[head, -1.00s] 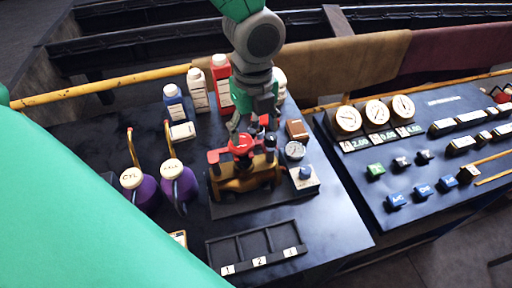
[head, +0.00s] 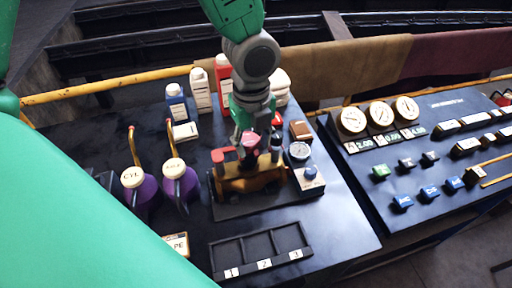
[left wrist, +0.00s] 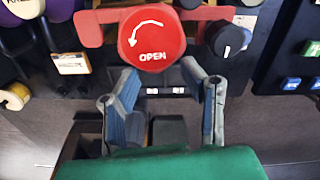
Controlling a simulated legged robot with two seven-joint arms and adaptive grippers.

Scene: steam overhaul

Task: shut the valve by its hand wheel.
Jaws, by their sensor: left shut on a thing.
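The valve (head: 240,186) is a brass-coloured body on a dark base plate on the bench. Its red hand wheel (head: 218,155) sits on top, partly hidden by my left gripper (head: 250,150). In the left wrist view the hand wheel (left wrist: 152,38) shows a round hub with a white curved arrow and the word OPEN, and red arms to both sides. The exact finger contact is hidden. My right gripper is in neither view.
A gauge (head: 299,151) and a knob box (head: 310,178) stand close right of the valve. Purple oil cans (head: 179,182) stand left, bottles (head: 201,92) behind. A three-slot tray (head: 262,246) lies in front. A control panel (head: 420,160) is at the right.

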